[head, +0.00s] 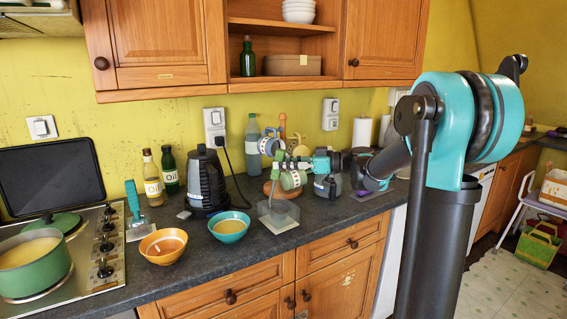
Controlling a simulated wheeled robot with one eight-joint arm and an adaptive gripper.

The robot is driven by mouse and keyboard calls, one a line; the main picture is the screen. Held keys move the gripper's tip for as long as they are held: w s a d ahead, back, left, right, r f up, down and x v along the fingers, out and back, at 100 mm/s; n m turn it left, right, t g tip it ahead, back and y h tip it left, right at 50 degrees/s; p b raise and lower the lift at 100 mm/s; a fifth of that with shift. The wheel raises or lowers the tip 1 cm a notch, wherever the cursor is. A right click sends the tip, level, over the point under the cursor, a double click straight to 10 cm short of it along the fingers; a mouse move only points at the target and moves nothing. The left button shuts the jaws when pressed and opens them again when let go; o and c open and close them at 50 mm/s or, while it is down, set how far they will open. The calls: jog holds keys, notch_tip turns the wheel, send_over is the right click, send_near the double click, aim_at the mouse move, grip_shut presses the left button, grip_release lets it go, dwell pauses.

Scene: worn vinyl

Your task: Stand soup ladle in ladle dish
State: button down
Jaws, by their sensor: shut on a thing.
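My gripper (281,164) reaches in from the right over the counter. The handle runs steeply down towards a grey, angular, open dish near the counter's front edge, which looks like the ladle dish (283,222). The ladle's lower end is at or inside the dish. I cannot tell whether it touches the dish's bottom, and the bowl of the ladle is not clear at this size.
An orange bowl (163,246) and a teal bowl (229,227) stand left of the dish. Behind are a black kettle (204,183), oil bottles (169,172) and a clear bottle (252,138). A green soup pot (34,266) sits on the hob. A teal-handled tool (132,202) stands beside it.

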jog(key=shift+f, duration=0.45)
jog(key=c, duration=1.2)
grip_release()
jog(key=d, duration=0.4)
jog(key=s+d+r, duration=0.1)
jog(key=d, duration=0.3)
jog(key=s+d, duration=0.1)
jog(key=d, duration=0.2)
jog(key=shift+d+r, duration=0.15)
jog(key=shift+d, duration=0.25)
